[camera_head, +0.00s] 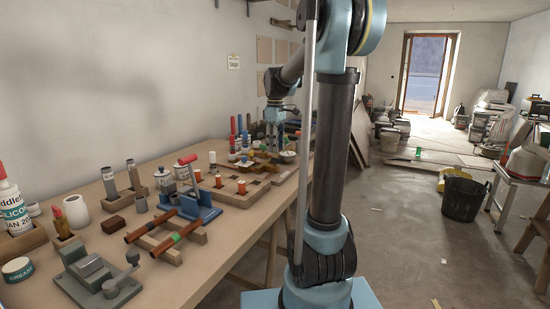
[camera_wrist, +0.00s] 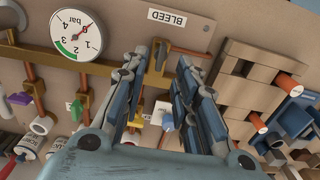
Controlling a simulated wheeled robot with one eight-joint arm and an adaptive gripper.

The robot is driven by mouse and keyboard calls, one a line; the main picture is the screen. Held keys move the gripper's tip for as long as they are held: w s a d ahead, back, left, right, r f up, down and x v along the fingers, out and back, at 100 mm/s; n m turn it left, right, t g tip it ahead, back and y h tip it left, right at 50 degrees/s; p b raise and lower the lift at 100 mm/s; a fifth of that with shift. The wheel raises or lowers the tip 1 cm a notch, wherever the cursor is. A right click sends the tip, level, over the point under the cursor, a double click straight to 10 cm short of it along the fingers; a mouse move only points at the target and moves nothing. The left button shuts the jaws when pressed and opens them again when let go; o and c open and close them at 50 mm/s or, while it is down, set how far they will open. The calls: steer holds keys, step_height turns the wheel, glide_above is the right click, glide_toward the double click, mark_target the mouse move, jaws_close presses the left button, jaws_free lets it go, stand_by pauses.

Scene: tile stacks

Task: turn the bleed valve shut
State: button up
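In the wrist view, the BLEED label (camera_wrist: 167,18) is on the board at the top, printed upside down. Below it is a brass fitting (camera_wrist: 161,58) on a horizontal brass pipe, likely the bleed valve; its handle and its setting cannot be made out. My gripper (camera_wrist: 164,62) is open, its two blue-grey fingers spread either side of this fitting with gaps visible. Contact cannot be judged. In the head view, my gripper (camera_head: 275,118) is over the far end of the bench, and the valve is not distinguishable there.
A round gauge marked bar (camera_wrist: 76,35) sits left of the fingers. Wooden blocks (camera_wrist: 245,85) with copper rods are close on the right. The bench (camera_head: 205,275) carries several tools, bottles and a blue clamp-like fixture (camera_head: 190,207).

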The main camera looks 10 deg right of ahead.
mark_target(275, 160)
steer(key=shift+f, duration=2.45)
jaws_close()
